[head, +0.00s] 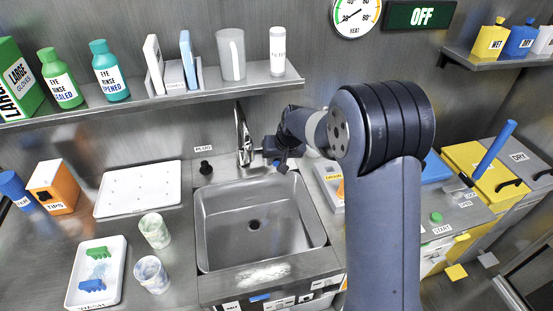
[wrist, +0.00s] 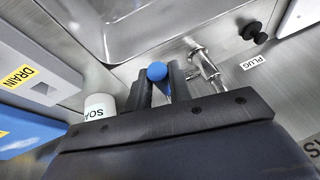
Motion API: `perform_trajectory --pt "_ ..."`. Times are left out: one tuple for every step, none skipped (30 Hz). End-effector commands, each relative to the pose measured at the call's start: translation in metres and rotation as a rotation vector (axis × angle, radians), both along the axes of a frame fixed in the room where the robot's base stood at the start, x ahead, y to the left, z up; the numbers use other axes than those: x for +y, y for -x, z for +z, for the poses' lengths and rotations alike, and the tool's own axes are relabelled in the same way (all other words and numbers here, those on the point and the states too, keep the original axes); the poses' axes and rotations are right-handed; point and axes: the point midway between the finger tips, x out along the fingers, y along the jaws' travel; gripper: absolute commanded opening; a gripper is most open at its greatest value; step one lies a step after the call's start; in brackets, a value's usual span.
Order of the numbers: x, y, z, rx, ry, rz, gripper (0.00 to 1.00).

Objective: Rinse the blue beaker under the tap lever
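The steel tap (head: 243,137) stands behind the empty sink (head: 262,215); it also shows in the wrist view (wrist: 204,65). A small blue ball-ended lever (wrist: 157,71) sits beside the tap. My gripper (wrist: 160,85) has a finger on each side of it; whether they press on it I cannot tell. In the head view my gripper (head: 280,158) is just right of the tap, partly hidden by my arm. Two marbled beakers stand on the counter left of the sink: a pale bluish one (head: 151,274) in front and a pale greenish one (head: 155,231) behind.
A white soap container (wrist: 99,106) stands close to my gripper. A black plug (head: 206,167) lies left of the tap. A white board (head: 139,189) and a tray (head: 117,287) with green and blue pieces lie left. A shelf (head: 150,105) with bottles hangs above.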

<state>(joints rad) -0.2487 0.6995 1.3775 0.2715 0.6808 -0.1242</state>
Motion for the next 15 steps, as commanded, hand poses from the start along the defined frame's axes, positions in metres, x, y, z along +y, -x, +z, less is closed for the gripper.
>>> perform_trajectory --pt "0.0000 0.0000 0.0001 0.000 0.000 0.000 0.14" --pt "0.0000 0.0000 0.0001 0.000 0.000 0.000 0.12" --pt "0.0000 0.0000 0.0001 0.000 0.000 0.000 0.09" --pt "0.0000 0.0000 0.0001 0.000 0.000 0.000 0.06" --pt "-0.0001 0.0001 0.0002 0.000 0.000 0.000 0.04" --pt "-0.0001 0.0001 0.0002 0.000 0.000 0.000 0.01" --pt "-0.0001 0.0001 0.0002 0.000 0.000 0.000 0.00" --pt "-0.0001 0.0001 0.0002 0.000 0.000 0.000 0.00" --pt "-0.0001 0.0001 0.0002 0.000 0.000 0.000 0.00" --pt "-0.0001 0.0001 0.0002 0.000 0.000 0.000 0.00" --pt "-0.0001 0.0001 0.0002 0.000 0.000 0.000 0.00" --pt "-0.0001 0.0001 0.0002 0.000 0.000 0.000 0.00" --pt "-0.0001 0.0001 0.0002 0.000 0.000 0.000 0.00" --pt "-0.0001 0.0001 0.0002 0.000 0.000 0.000 0.00" --pt "-0.0001 0.0000 0.0002 0.000 0.000 0.000 0.00"
